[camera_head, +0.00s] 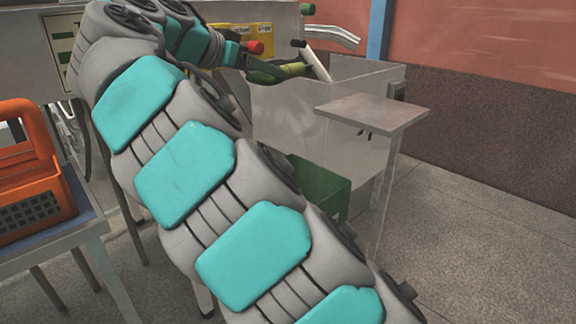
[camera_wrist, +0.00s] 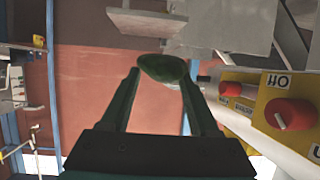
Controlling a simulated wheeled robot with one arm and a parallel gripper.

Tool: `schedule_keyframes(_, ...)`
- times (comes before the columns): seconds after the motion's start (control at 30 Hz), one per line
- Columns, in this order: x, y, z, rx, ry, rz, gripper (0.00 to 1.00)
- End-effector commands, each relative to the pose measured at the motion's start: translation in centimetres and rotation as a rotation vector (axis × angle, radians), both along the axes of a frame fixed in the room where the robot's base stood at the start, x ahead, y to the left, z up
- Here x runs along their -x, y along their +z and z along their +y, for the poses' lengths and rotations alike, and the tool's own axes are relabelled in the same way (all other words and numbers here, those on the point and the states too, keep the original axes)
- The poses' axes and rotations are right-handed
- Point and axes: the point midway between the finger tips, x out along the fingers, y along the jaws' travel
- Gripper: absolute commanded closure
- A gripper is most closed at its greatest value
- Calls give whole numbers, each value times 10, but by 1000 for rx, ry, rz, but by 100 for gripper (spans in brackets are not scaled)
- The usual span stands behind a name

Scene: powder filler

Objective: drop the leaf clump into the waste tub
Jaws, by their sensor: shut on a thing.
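My gripper (camera_head: 283,70) is at the upper middle of the head view, at the end of my raised arm. It is shut on a small green leaf clump (camera_head: 293,69). In the wrist view the leaf clump (camera_wrist: 163,67) shows as a dark green rounded lump between the fingertips of my gripper (camera_wrist: 161,77). A green tub (camera_head: 318,187), which looks like the waste tub, stands low near the floor, below and apart from my gripper. My arm hides its left part, and its inside is barely visible.
A clear-walled bin (camera_head: 290,120) stands below my gripper, with a small grey shelf (camera_head: 375,110) at its right. A yellow panel with a red knob (camera_head: 256,47) is close behind my gripper. An orange crate (camera_head: 35,195) sits on a table at left. Floor at right is free.

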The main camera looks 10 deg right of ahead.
Motion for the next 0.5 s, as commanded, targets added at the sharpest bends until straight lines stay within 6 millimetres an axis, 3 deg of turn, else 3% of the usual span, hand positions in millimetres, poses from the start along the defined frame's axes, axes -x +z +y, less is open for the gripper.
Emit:
schedule_keyframes(0.03,-14,-32,-8,2,-24,6,94)
schedule_keyframes(0.2,-53,-114,-28,5,-85,6,94)
schedule_keyframes(0.4,-86,-201,-53,6,-140,1,94)
schedule_keyframes(0.5,-96,-234,-62,5,-159,0,94)
